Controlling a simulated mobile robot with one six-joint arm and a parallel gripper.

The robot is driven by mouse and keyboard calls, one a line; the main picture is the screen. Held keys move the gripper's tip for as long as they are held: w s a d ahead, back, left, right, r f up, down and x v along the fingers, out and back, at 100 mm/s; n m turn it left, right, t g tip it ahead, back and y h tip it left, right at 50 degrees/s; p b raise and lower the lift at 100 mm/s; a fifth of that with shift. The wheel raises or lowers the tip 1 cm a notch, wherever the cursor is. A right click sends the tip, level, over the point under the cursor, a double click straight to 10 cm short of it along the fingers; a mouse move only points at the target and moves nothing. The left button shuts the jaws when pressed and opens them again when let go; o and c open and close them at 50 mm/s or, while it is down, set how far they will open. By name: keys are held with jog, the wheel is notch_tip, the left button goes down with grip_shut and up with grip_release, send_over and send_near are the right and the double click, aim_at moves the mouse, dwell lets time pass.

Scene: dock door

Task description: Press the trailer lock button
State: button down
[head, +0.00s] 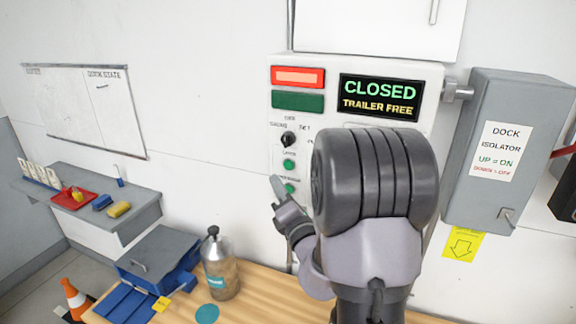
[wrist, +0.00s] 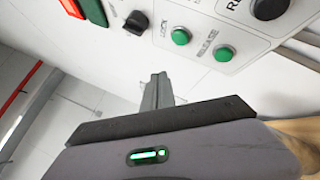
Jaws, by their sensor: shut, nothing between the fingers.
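The control panel (head: 355,75) is on the wall. The lock button (wrist: 181,36) is a round green one next to the dark selector knob (wrist: 137,22), with "LOCK" printed beside it. In the head view the lock button (head: 288,163) is just below the knob. A second green button, release (wrist: 223,53), is farther from the knob; in the head view it sits below the lock button. My gripper (head: 277,182) is shut and empty, its tip appearing just left of the release button. In the wrist view the shut fingers (wrist: 158,82) appear below the lock button, apart from it in the picture.
The display (head: 380,96) reads "CLOSED TRAILER FREE". A grey dock isolator box (head: 510,150) stands to the right. Below are a wooden bench (head: 255,292), a bottle (head: 220,264) and a blue drawer box (head: 160,260). My arm hides the panel's lower right.

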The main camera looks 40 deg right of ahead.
aim_at(286, 175)
jog(key=shift+w+d+p, duration=0.2)
jog(key=shift+w+d, duration=0.25)
jog(key=shift+d, duration=0.25)
jog(key=shift+w+d+p, duration=0.2)
jog(key=shift+w+d, duration=0.25)
jog(key=shift+d, duration=0.3)
jog(key=shift+w+d+p, duration=0.2)
jog(key=shift+w+d, duration=0.25)
jog(key=shift+d, duration=0.25)
dwell(0.4)
jog(key=shift+w+d+p, duration=0.2)
jog(key=shift+d+p, duration=0.1)
jog(key=shift+d, duration=0.1)
jog(key=shift+w+d, duration=0.2)
jog(key=shift+d, duration=0.15)
dwell(0.5)
jog(key=shift+a, duration=0.1)
jog(key=shift+s+a, duration=0.4)
jog(key=shift+a, duration=0.25)
jog(key=s+a, duration=0.1)
jog(key=a, duration=0.2)
jog(key=s+a, duration=0.1)
jog(key=shift+s+a+b, duration=0.15)
jog(key=shift+s+b, duration=0.15)
